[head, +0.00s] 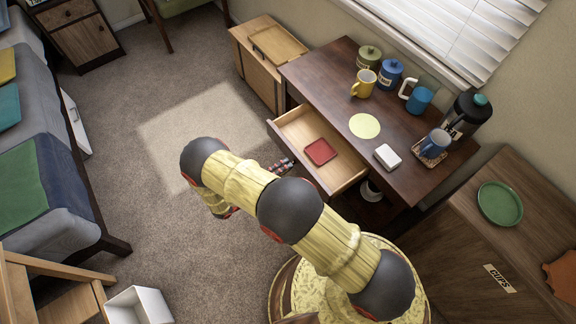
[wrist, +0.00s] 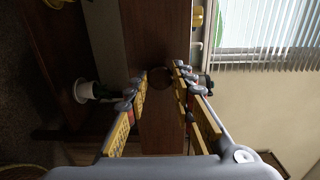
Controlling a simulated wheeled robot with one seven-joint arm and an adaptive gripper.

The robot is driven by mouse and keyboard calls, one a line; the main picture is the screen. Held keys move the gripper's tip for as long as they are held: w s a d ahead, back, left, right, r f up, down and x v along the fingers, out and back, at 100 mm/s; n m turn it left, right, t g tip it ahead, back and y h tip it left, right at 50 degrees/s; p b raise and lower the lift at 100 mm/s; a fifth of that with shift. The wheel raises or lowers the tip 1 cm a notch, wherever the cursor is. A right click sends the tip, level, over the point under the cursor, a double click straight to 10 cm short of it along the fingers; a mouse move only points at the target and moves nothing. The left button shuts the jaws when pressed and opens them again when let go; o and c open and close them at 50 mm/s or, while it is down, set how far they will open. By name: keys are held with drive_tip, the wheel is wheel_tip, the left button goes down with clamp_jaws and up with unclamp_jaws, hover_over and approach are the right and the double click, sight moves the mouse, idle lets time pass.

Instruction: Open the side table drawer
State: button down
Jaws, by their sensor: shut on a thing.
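The side table (head: 345,70) is dark wood, and its drawer (head: 293,130) stands pulled well out, showing a pale wooden inside. A red square item (head: 320,151) lies in the drawer. My gripper (head: 285,164) is at the outer face of the drawer front, mostly behind my arm in the head view. In the wrist view, my gripper's fingers (wrist: 158,80) close around a round dark knob (wrist: 159,77) on the brown drawer front (wrist: 160,125). The exact finger contact is dim there.
On the tabletop stand jars, a yellow mug (head: 363,84), a blue mug (head: 434,143), a pitcher (head: 422,97) and a French press (head: 466,115). A wooden cabinet (head: 262,78) stands behind left, a cabinet with a green plate (head: 500,203) at right. Carpet (head: 170,180) left of the drawer is clear.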

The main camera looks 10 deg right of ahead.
drive_tip(key=c, duration=1.5)
unclamp_jaws()
drive_tip(key=v, duration=1.2)
drive_tip(key=shift+f, duration=0.1)
